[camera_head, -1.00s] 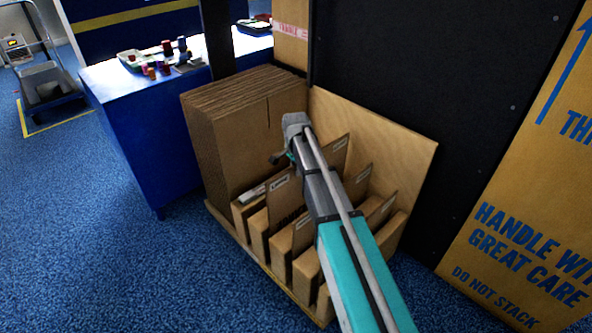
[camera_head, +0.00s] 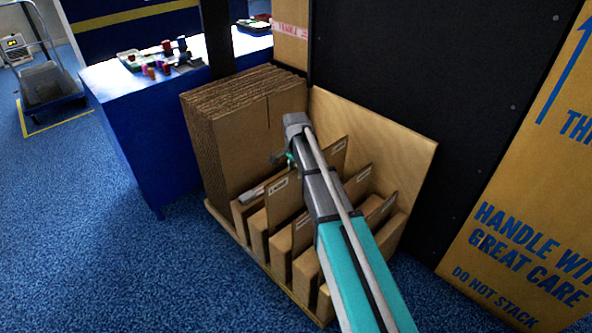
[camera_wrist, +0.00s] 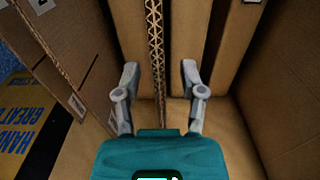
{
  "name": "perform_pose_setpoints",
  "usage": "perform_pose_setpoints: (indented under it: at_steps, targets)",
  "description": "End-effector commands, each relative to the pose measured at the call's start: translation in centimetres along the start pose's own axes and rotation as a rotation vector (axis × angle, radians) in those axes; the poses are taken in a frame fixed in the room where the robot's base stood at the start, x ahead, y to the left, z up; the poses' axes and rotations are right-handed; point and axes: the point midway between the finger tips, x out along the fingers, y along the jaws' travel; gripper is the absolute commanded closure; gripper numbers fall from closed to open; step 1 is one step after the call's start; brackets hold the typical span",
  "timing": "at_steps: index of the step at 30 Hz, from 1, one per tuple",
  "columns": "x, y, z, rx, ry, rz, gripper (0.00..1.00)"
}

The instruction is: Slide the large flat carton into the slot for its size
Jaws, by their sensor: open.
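A divided rack (camera_head: 238,232) stands on the floor, with upright brown dividers and labelled panels (camera_head: 284,205) across its slots. The label words are too small to read surely. My gripper (camera_wrist: 160,68) is open, pointing down into the rack. In the wrist view, the corrugated edge of an upright flat carton (camera_wrist: 155,45) runs between the two fingers, with gaps on both sides. I cannot tell from its edge whether it is the large one. In the head view my wrist and arm cover part of the slots, and the fingertips are hidden.
A stack of tall flat cartons (camera_head: 235,130) stands at the rack's back left. A plywood board (camera_head: 370,130) and a dark panel (camera_head: 430,80) close the back and right. A blue table (camera_head: 145,130) stands left, a printed carton (camera_head: 530,220) right. Floor at front left is clear.

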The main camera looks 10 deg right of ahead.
Motion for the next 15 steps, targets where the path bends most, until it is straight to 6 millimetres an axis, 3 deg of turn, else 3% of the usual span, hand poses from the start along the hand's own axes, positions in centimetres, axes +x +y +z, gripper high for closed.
perform_pose_setpoints:
  at_steps: [15]
  targets:
    - [-2.7, 0.0, 0.0, 0.0, 0.0, 0.0, 0.48]
